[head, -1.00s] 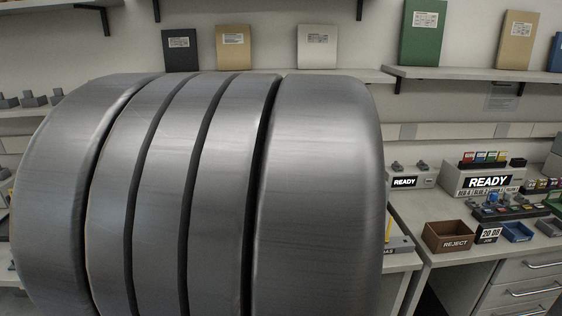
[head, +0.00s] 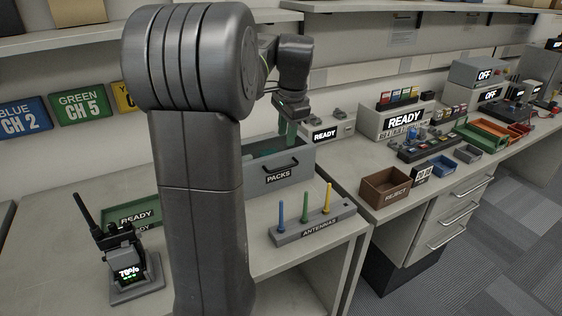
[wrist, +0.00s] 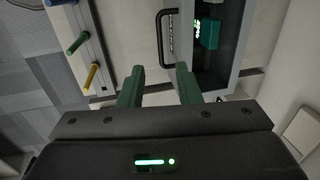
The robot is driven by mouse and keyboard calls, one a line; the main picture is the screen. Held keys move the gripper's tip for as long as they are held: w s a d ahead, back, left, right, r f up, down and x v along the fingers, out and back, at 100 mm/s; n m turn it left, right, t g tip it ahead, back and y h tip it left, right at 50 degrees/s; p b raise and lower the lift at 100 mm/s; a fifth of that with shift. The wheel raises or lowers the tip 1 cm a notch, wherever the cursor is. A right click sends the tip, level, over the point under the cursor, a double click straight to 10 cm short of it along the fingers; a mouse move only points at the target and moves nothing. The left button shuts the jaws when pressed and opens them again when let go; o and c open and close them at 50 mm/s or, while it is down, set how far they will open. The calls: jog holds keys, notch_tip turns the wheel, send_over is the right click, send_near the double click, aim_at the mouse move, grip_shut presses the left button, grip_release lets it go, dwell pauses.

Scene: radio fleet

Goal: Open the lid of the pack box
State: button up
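The grey pack box (head: 300,168), labelled PACKS, sits on the bench behind the antenna holder. A black handle (head: 281,170) shows at its front. In the wrist view the box (wrist: 240,40) has a dark area inside its pale rim, with a teal pack (wrist: 208,34) visible; whether a tinted lid covers it I cannot tell. The handle (wrist: 163,38) lies just beyond my fingertips. My gripper (head: 289,140) is over the box, with green fingers pointing down. In the wrist view my gripper (wrist: 158,70) is open and empty, apart from the handle. My arm hides the box's left part.
The antenna holder (head: 318,225) with upright blue, green and yellow antennas stands in front of the box. A radio (head: 122,255) stands at left by a green READY tray (head: 133,212). A brown REJECT bin (head: 388,188) is to the right. A shelf (head: 60,40) runs above.

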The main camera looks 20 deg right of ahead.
aim_at(282, 168)
jog(key=f, duration=0.3)
jog(key=w+f, duration=0.1)
jog(key=f, duration=0.3)
jog(key=w+f+b, duration=0.1)
jog(key=f, duration=0.3)
jog(key=shift+a, duration=0.1)
grip_shut()
